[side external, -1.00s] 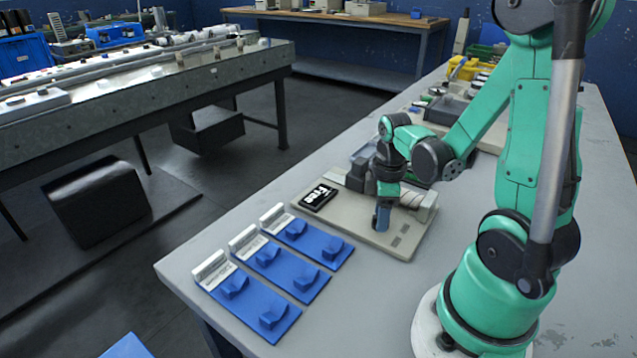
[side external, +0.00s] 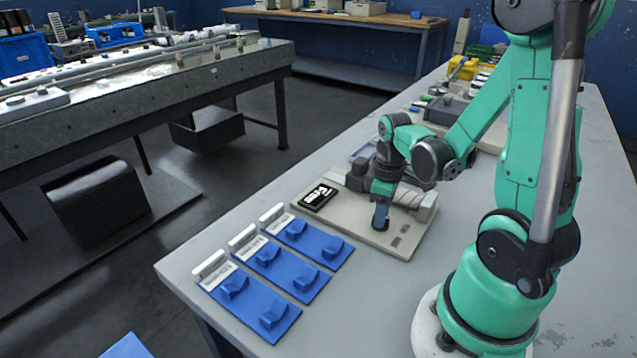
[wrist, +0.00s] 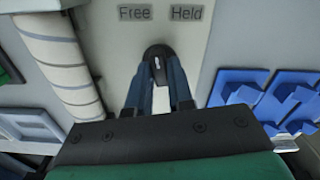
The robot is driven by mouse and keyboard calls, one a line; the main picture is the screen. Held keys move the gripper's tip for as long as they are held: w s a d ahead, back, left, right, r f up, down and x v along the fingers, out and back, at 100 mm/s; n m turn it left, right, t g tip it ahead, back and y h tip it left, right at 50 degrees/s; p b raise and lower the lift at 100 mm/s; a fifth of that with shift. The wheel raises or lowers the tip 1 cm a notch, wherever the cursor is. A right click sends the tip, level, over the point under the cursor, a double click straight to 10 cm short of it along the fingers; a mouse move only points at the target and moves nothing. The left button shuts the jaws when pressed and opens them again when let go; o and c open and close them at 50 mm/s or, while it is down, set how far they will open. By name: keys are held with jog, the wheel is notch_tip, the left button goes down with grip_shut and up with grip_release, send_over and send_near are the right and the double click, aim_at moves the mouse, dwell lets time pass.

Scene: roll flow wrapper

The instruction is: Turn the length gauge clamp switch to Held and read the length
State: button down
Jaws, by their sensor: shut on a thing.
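The length gauge is a beige plate (side external: 405,238) with a roll-like white cylinder at its right. The clamp switch (wrist: 156,52) is a small dark knob with a white mark, seen in the wrist view below the labels Free (wrist: 135,12) and Held (wrist: 186,12). Its mark points roughly up, between the labels; I cannot tell which side it favours. My gripper (wrist: 158,72), with dark blue fingers, is shut on the knob. In the side view my gripper (side external: 380,222) stands over the plate and hides the knob. The black display (side external: 319,197) shows white text, too small to read surely.
Blue holders (side external: 265,285) with white labels lie in a row left of the plate; they show at the right in the wrist view. A grey tray and other devices stand behind the plate. The table front right of the holders is clear.

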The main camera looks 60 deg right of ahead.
jog(key=m, duration=0.4)
jog(key=shift+m, duration=2.2)
jog(key=c, duration=0.8)
grip_release()
jog(key=shift+r, duration=2.8)
